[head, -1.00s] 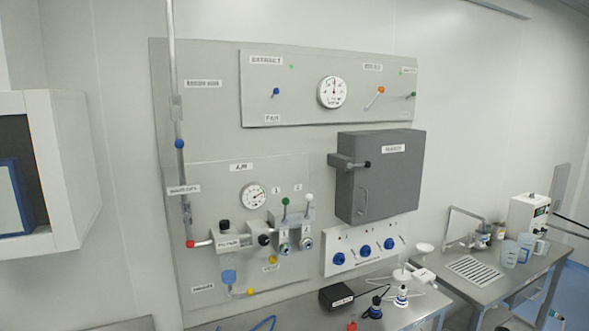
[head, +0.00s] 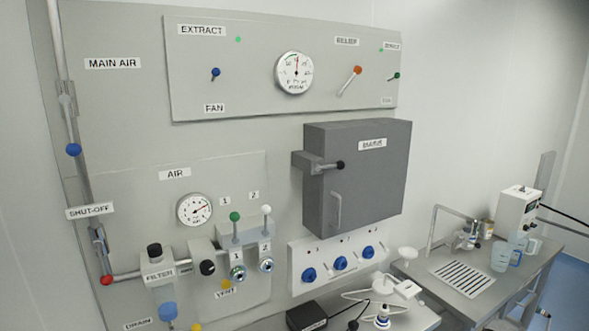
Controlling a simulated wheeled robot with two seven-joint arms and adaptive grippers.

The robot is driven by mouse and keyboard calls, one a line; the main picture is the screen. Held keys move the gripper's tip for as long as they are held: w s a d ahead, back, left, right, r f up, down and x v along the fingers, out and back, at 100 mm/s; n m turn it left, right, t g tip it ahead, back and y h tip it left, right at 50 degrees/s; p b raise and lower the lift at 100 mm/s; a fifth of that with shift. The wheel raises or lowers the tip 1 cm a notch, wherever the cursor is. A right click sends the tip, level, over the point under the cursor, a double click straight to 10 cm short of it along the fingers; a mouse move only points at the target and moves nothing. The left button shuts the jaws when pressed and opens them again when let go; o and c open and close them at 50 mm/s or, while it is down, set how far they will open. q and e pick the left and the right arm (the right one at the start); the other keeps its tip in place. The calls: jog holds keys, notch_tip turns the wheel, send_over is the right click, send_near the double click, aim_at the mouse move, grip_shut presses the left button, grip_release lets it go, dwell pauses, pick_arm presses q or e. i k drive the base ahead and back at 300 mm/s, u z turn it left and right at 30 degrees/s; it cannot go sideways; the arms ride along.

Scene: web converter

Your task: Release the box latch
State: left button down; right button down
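The dark grey box (head: 375,195) is mounted on the wall panel, right of centre in the head view, with a small label on its front. Its door looks shut. The latch (head: 318,165) sits at the box's upper left edge, a grey block with a short arm ending in a black knob (head: 340,165) that points right across the front. A grey bar handle (head: 336,212) stands upright below it on the door. Neither of my grippers is in view.
Above the box is a panel with a gauge (head: 294,73) and small levers. At left are air valves and a second gauge (head: 195,209). Below the box is a white strip with blue knobs (head: 340,263). A bench (head: 425,275) with bottles stands at lower right.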

aim_at(340, 164)
jog(key=u, duration=0.2)
jog(key=i, duration=1.2)
jog(key=u, duration=0.1)
